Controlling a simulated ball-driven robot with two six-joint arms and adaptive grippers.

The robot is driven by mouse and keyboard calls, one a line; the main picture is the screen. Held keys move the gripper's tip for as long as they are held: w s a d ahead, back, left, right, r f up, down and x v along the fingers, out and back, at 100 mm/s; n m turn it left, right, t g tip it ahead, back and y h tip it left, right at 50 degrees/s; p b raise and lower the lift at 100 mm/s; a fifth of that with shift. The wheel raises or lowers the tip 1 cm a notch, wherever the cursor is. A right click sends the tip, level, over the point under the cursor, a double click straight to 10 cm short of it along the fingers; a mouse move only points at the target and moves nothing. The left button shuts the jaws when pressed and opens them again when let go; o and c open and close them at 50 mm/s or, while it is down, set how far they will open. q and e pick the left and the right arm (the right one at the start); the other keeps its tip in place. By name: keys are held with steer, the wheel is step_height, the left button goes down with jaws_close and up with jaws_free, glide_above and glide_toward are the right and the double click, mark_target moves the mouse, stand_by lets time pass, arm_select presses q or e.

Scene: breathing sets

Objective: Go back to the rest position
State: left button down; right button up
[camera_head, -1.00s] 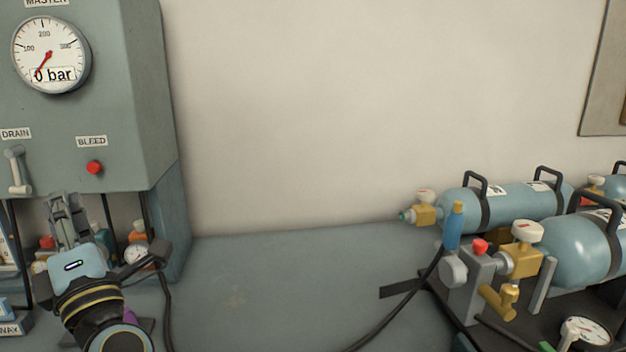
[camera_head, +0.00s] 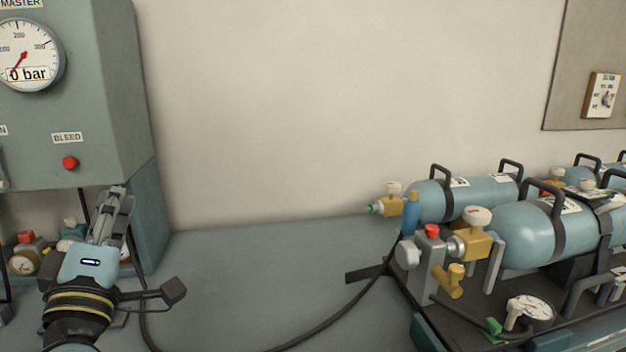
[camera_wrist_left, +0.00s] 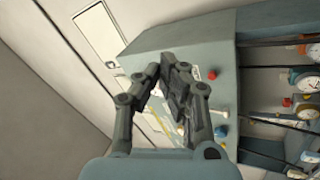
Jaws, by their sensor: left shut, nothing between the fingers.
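My left gripper (camera_head: 118,200) is at the lower left of the head view, in front of the lower part of the grey-green master panel cabinet (camera_head: 140,120). Its fingers point up and are shut with nothing held. The left wrist view shows the same gripper (camera_wrist_left: 170,75) with its fingertips together and the cabinet (camera_wrist_left: 190,50) beyond, turned on its side. My right gripper is not in view.
The panel has a gauge (camera_head: 25,55) reading 0 bar and a red bleed button (camera_head: 70,163). Light blue cylinders (camera_head: 540,235) with brass valves lie in a dark rack at right. A black hose (camera_head: 340,312) crosses the bench. The bench middle (camera_head: 250,260) is otherwise clear.

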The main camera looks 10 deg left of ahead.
arm_select(q)
steer(key=s+d+f+m+g+h, duration=0.6)
steer(key=d+f+m+g+h, duration=0.35)
steer(key=f+m, duration=0.35)
steer(key=s+a+f+m+g+y, duration=0.2)
steer(key=s+a+f+g, duration=0.15)
steer(key=s, duration=0.55)
steer(key=s+a+f+m+g+y, duration=0.25)
steer(key=s+g, duration=0.25)
steer(key=s, duration=0.4)
step_height(320, 180, down, 31)
steer(key=s+a+g+b, duration=0.2)
steer(key=a+b, duration=0.1)
steer(key=b, duration=0.3)
steer(key=s+f+g+h+b, duration=0.1)
steer(key=s+f+b, duration=0.3)
steer(key=s+f, duration=1.4)
step_height(320, 180, down, 3)
steer(key=shift+s+a+r, duration=0.1)
steer(key=shift+s+a, duration=0.2)
steer(key=shift+s, duration=0.1)
